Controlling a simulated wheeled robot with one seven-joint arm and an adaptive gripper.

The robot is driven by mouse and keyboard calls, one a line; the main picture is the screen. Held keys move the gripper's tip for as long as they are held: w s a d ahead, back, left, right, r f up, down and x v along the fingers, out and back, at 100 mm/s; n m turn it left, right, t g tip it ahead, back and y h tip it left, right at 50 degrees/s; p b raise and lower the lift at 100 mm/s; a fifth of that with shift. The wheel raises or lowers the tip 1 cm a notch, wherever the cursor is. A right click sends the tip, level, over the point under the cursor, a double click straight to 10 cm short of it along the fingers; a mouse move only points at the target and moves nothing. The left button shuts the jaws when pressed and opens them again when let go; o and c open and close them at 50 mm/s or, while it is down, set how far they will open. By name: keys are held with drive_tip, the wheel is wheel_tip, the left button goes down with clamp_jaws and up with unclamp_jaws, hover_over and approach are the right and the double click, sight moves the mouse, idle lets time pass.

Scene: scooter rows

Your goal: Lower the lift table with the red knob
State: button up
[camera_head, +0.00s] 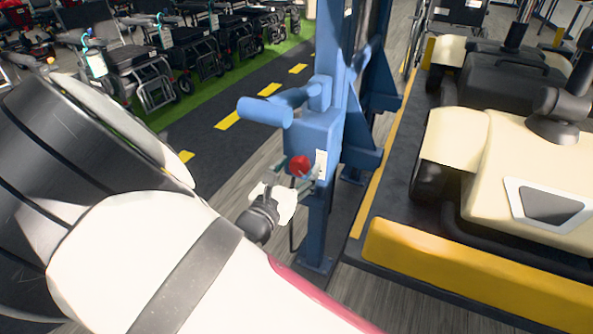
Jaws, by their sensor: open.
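The red knob (299,165) sits on the front of a blue control box on the lift's upright post (318,228), near the middle of the view. My gripper (305,184) is just below and around the front of the knob, its thin fingers partly visible. The fingers look apart; I cannot tell whether they touch the knob. My white arm covers the lower left. The lift table (375,250), a dark platform with yellow edges, is at the right and carries a cream vehicle (510,170).
A blue horizontal cylinder (265,112) juts left from the post above the knob. Several mobility scooters (150,70) stand in a row on green flooring at the back left. A dark lane with yellow dashes (228,122) runs between them and the post.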

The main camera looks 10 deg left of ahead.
drive_tip(key=c, duration=1.2)
drive_tip(key=shift+o, duration=0.2)
drive_tip(key=shift+r+p, duration=0.1)
drive_tip(key=shift+p, duration=0.3)
drive_tip(key=n+p, duration=0.3)
drive_tip(key=p, duration=0.2)
drive_tip(key=shift+r+n, duration=0.1)
drive_tip(key=shift+n, duration=0.3)
drive_tip(key=n+p, duration=0.3)
drive_tip(key=p, duration=0.1)
drive_tip(key=shift+n, duration=0.3)
drive_tip(key=n+p, duration=0.3)
drive_tip(key=n, duration=0.1)
drive_tip(key=shift+p, duration=0.35)
drive_tip(key=n, duration=0.1)
drive_tip(key=n+p, duration=0.1)
drive_tip(key=n, duration=0.2)
drive_tip(key=shift+a+f+n+p, duration=0.1)
drive_tip(key=shift+f+n+p, duration=0.15)
drive_tip(key=shift+n+p, duration=0.1)
drive_tip(key=shift+n, duration=0.25)
